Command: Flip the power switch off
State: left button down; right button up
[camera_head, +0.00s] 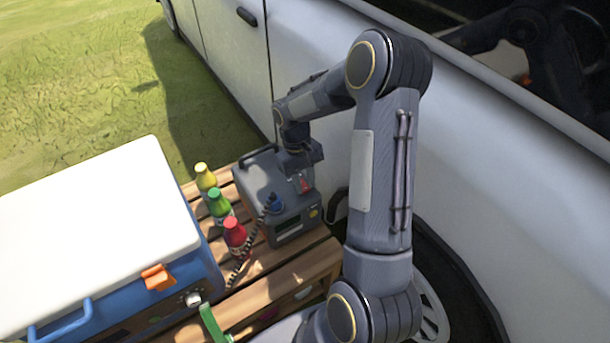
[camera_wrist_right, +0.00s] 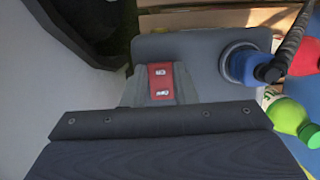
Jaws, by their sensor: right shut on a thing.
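The power box (camera_head: 280,215) is a grey unit with a dark handle and a small front display, standing on the wooden table beside the van. Its red power switch (camera_wrist_right: 161,82), with white lettering at both ends, shows in the right wrist view. A bit of red also shows under the gripper in the head view. My right gripper (camera_head: 303,183) is above the box top, pointing down. In the wrist view its grey fingers (camera_wrist_right: 160,88) are closed around the switch, one on each side. My left gripper is not in view.
A blue plug (camera_head: 274,203) with a black coiled cable sits on the box. Yellow (camera_head: 206,180), green (camera_head: 219,207) and red (camera_head: 236,236) bottles stand left of it. A white-lidded blue cooler (camera_head: 95,240) fills the left. The white van (camera_head: 480,150) stands close behind.

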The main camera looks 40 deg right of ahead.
jog(key=o, duration=1)
jog(key=p+v, duration=0.2)
jog(key=v, duration=0.5)
jog(key=shift+w+r, duration=0.1)
jog(key=shift+r, duration=0.3)
